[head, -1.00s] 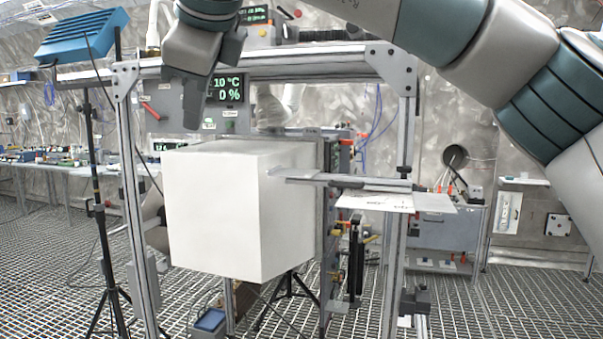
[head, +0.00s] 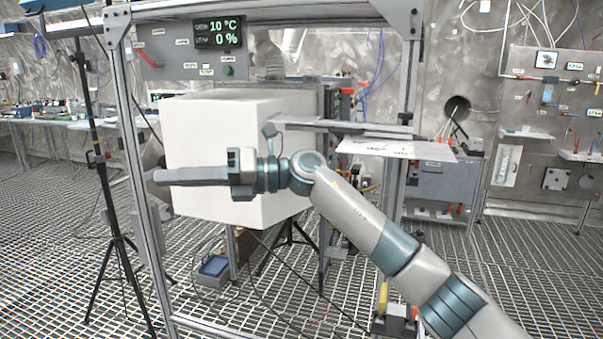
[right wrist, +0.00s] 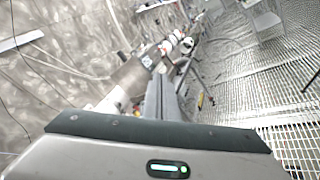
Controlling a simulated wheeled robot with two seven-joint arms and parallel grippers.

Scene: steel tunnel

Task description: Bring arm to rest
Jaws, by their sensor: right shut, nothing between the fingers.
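My right arm reaches in from the lower right of the head view. Its gripper (head: 165,177) points left, in front of the large white box (head: 205,140). The fingers are together and hold nothing. In the right wrist view the closed fingers (right wrist: 163,95) point away from the camera over a blurred background. My left gripper and left arm are not in view.
A metal frame with an upright post (head: 133,180) surrounds the box. A flat panel (head: 395,149) juts out on the right. A black tripod stand (head: 97,160) is at the left. A display (head: 217,33) reads 10 °C and 0 %. The grated floor is open at right.

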